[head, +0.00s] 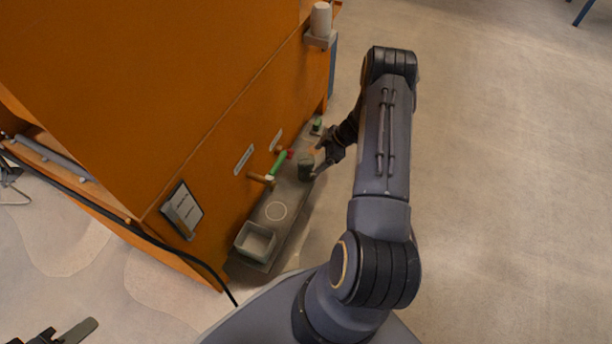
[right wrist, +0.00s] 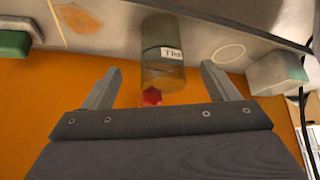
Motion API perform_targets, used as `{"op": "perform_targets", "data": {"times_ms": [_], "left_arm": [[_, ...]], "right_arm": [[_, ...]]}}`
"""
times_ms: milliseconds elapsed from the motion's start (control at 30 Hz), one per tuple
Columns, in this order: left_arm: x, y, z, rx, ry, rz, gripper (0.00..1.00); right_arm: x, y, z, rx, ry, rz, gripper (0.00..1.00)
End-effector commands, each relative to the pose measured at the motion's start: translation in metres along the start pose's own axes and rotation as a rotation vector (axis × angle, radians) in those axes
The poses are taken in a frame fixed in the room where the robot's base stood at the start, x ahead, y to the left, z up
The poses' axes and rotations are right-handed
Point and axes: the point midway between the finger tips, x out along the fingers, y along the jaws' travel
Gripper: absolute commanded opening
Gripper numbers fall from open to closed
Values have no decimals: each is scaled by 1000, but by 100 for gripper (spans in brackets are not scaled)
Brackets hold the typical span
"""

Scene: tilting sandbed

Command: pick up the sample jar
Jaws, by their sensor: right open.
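The sample jar (head: 305,167) is a dark grey-green cylinder on the narrow grey ledge beside the orange cabinet. In the right wrist view the jar (right wrist: 163,50) has a white label with dark letters and lies between the lines of my two fingers. My right gripper (head: 320,161) is close beside the jar. In the right wrist view the gripper (right wrist: 162,86) is open, with a gap on both sides of the jar. Part of my left gripper (head: 76,331) shows at the bottom left, away from the ledge; its jaws cannot be made out.
The ledge also bears a grey tray (head: 255,242), a white ring mark (head: 276,211), a green-handled tool (head: 277,164) and a small green item (head: 317,126). A red piece (right wrist: 151,96) shows near the jar. The orange cabinet (head: 190,90) closes off the left; open floor is right.

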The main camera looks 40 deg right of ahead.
Motion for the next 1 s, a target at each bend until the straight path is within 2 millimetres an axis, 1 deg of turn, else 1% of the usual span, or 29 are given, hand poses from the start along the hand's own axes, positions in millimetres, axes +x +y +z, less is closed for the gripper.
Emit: {"op": "perform_targets", "data": {"times_ms": [33, 267, 400, 500, 600, 833, 867, 1000], "left_arm": [[3, -2, 2, 0, 0, 0, 36], [11, -5, 6, 0, 0, 0, 36], [22, -10, 11, 0, 0, 0, 36], [25, -12, 13, 0, 0, 0, 36], [27, -12, 13, 0, 0, 0, 36], [26, -12, 13, 0, 0, 0, 36], [26, -12, 13, 0, 0, 0, 36], [26, -12, 13, 0, 0, 0, 36]], "right_arm": [[8, 0, 3, -5, 0, -1, 81], [35, -1, 3, -7, 0, -3, 81], [58, -2, 5, -8, 0, -5, 81], [70, -2, 4, -8, 0, -3, 81], [77, -2, 3, -7, 0, -3, 81], [77, -2, 2, -6, 0, -1, 81], [77, -2, 2, -6, 0, -1, 79], [77, -2, 2, -6, 0, -2, 61]]}}
